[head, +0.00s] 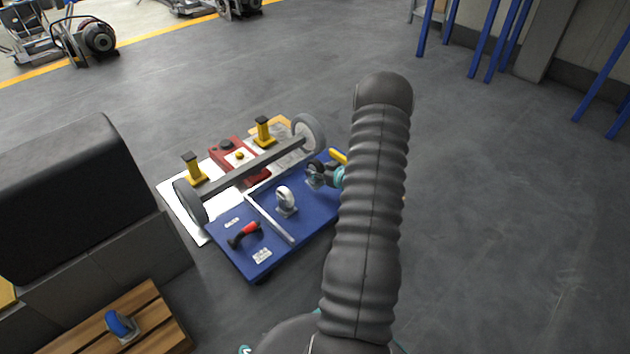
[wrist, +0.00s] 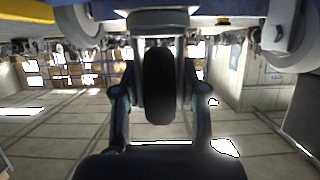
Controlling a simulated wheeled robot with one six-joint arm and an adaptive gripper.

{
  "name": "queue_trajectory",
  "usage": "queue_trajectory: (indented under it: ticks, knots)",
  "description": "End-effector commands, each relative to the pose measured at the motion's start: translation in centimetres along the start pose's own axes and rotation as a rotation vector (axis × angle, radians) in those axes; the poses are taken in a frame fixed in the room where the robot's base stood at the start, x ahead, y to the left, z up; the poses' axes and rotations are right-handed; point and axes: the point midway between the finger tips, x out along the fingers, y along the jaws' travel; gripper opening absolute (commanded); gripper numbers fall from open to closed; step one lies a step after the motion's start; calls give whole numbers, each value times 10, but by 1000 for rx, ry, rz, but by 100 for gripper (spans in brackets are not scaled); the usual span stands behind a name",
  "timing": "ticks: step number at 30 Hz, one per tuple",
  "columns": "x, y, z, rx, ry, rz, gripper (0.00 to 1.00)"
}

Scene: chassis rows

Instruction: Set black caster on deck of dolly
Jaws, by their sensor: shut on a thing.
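The black caster (head: 316,174), a dark wheel in a grey metal fork, is over the right part of the blue dolly deck (head: 305,205) in the head view. My gripper (head: 335,177) is shut on it, mostly hidden behind my own arm. In the wrist view the black wheel (wrist: 159,85) sits between the two fingers of my gripper (wrist: 160,95). I cannot tell whether the caster touches the deck.
On the deck are a white caster (head: 286,199), a red-and-black tool (head: 243,234) and a pale divider bar (head: 270,219). An axle with grey wheels (head: 250,170) and a red box (head: 238,160) lie behind. A blue caster (head: 122,326) is on wooden slats at lower left.

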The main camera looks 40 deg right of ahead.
Motion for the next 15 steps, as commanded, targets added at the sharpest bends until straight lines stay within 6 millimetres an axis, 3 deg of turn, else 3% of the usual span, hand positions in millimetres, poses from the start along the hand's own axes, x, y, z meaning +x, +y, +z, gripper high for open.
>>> queue_trajectory:
  ticks: [7, 15]
  knots:
    - [11, -2, 8, 0, 1, 1, 0]
    - [23, -2, 38, 0, 2, 1, 0]
